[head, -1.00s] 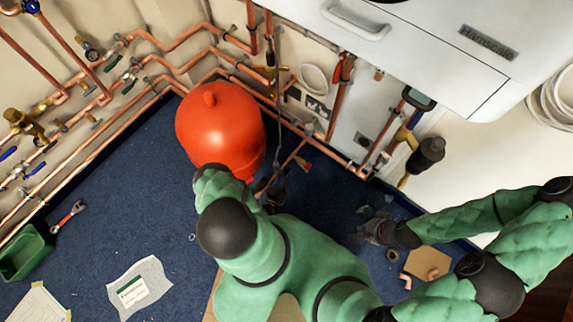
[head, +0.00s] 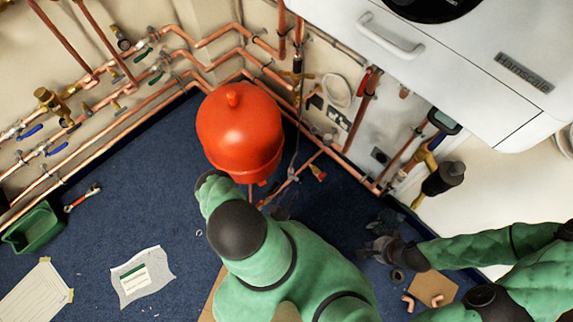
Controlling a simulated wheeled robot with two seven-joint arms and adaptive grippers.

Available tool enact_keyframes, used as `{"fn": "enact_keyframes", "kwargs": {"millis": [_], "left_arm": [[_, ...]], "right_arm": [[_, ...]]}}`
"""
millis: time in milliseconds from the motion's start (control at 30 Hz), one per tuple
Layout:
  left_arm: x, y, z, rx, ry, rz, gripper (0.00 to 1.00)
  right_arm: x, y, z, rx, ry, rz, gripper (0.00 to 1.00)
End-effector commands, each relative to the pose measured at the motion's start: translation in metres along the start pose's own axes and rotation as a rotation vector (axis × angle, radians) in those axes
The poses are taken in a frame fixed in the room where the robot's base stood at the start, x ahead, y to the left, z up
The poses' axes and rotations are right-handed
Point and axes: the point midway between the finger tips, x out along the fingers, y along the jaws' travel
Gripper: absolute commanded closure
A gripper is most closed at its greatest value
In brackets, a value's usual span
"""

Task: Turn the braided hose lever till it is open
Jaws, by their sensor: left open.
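A thin braided hose (head: 299,110) hangs from a brass valve with a yellow lever (head: 297,75) on the wall. It runs down to copper pipework near the floor, right of the red vessel. A small red lever (head: 318,173) shows at that lower pipework. Which lever belongs to the hose, and how far it is turned, I cannot tell for sure.
The red vessel (head: 238,130) stands close to my left arm. Copper pipes with blue and green levers run along the left wall. A white boiler (head: 460,70) overhangs at upper right. A green bin (head: 35,228), wrench (head: 82,198) and papers lie on the left floor.

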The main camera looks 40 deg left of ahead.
Motion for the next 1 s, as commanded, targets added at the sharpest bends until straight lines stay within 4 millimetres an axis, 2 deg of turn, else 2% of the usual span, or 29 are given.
{"fn": "enact_keyframes", "kwargs": {"millis": [200,400,1000], "left_arm": [[-0.032,0.0,0.001,-0.002,-0.002,-0.004,0.48],[-0.047,0.0,0.001,-0.001,-0.002,-0.001,0.48],[-0.05,0.001,0.0,-0.001,-0.001,0.0,0.48]], "right_arm": [[0.0,0.0,0.0,0.0,0.0,0.0,1.0],[0.0,0.0,0.0,0.0,0.0,0.0,1.0],[0.0,0.0,0.0,0.0,0.0,0.0,1.0]]}}
